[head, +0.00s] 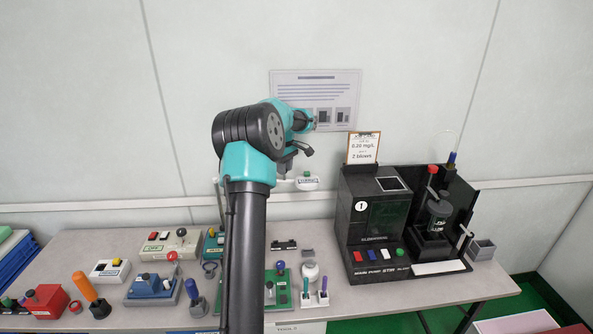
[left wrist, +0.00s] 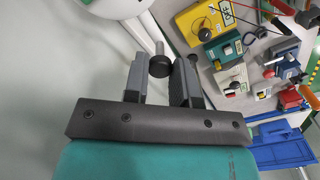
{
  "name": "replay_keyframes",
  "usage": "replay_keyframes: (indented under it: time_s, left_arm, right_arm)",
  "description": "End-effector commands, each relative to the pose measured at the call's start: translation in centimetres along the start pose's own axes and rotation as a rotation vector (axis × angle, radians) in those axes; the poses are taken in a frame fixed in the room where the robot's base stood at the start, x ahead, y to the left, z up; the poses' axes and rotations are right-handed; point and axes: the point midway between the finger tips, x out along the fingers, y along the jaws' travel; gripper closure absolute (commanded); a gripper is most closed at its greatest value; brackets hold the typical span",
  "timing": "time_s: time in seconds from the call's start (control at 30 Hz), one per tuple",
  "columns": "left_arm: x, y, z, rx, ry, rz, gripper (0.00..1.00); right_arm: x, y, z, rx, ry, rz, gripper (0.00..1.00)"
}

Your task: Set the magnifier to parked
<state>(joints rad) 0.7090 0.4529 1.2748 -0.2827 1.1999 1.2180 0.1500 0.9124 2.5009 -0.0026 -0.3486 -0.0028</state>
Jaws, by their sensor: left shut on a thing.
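The magnifier shows as a white arm and head (head: 307,183) in front of the wall, partly hidden behind my left arm in the head view. In the left wrist view a white rounded part (left wrist: 97,6) and a white bar (left wrist: 143,27) are at the top left. My left gripper (head: 297,152) is at the magnifier, above the bench. In the left wrist view its fingers (left wrist: 161,84) are shut on a dark round knob (left wrist: 160,66) with a grey pin. My right gripper is not in view.
A black tester (head: 376,232) with coloured buttons stands on the bench at the right. A yellow box (left wrist: 202,24) shows in the left wrist view. The wall is close behind.

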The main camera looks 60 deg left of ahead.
Motion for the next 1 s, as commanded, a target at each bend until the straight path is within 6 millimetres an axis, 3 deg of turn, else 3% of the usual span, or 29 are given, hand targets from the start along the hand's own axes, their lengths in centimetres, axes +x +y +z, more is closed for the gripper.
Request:
replay_keyframes:
  time_s: [0.4, 0.43, 0.67, 1.0]
  left_arm:
    - [-0.24, 0.15, -0.70, -0.014, 0.009, 0.013, 1.00]
    - [-0.25, 0.15, -0.71, -0.014, 0.010, 0.013, 0.74]
    - [-0.17, 0.08, -0.63, -0.013, 0.007, 0.010, 0.52]
    - [-0.33, 0.01, -0.53, -0.013, 0.004, 0.006, 0.50]
  right_arm:
    - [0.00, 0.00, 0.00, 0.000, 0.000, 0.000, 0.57]
    - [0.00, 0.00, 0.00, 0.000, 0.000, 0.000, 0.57]
    - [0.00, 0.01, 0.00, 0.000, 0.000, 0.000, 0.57]
    - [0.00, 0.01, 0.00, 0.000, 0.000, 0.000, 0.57]
